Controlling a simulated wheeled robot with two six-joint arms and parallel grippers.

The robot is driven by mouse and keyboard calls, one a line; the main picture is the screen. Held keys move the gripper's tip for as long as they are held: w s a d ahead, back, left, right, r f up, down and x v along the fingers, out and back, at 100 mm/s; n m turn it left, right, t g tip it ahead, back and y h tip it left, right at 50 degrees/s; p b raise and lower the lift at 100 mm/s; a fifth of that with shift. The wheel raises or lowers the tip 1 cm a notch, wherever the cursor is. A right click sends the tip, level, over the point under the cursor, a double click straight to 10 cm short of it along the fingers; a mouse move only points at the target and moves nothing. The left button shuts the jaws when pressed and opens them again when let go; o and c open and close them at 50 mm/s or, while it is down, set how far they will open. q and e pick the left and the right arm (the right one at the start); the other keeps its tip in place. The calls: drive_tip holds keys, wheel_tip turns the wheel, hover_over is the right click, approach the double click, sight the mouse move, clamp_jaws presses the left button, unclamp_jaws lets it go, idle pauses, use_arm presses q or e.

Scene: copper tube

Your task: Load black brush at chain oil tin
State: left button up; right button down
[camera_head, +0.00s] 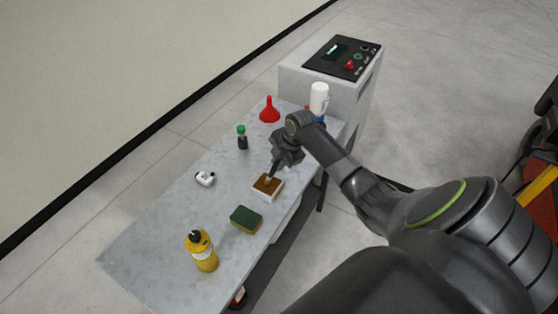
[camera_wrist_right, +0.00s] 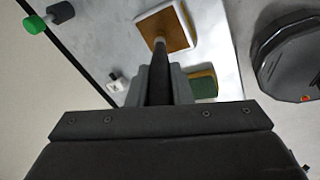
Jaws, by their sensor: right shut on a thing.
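The chain oil tin (camera_head: 266,198) is a small white square tray with a brown, oily-looking surface, near the right edge of the table. Its rim also shows at the top of the right wrist view (camera_wrist_right: 190,25). My right gripper (camera_head: 277,163) is just above and behind the tin, shut on the black brush (camera_wrist_right: 158,88). The brush points down, with its pale tip at the brown surface; whether it touches or hovers just over it I cannot tell. My left gripper is out of view.
A control cabinet (camera_head: 300,74) adjoins the far end.

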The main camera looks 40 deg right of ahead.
idle(0.4)
wheel_tip(320, 180, up, 7)
drive_tip(key=p, duration=0.6)
drive_tip(key=shift+p, duration=0.35)
drive_tip(key=shift+s+f, duration=0.1)
idle(0.3)
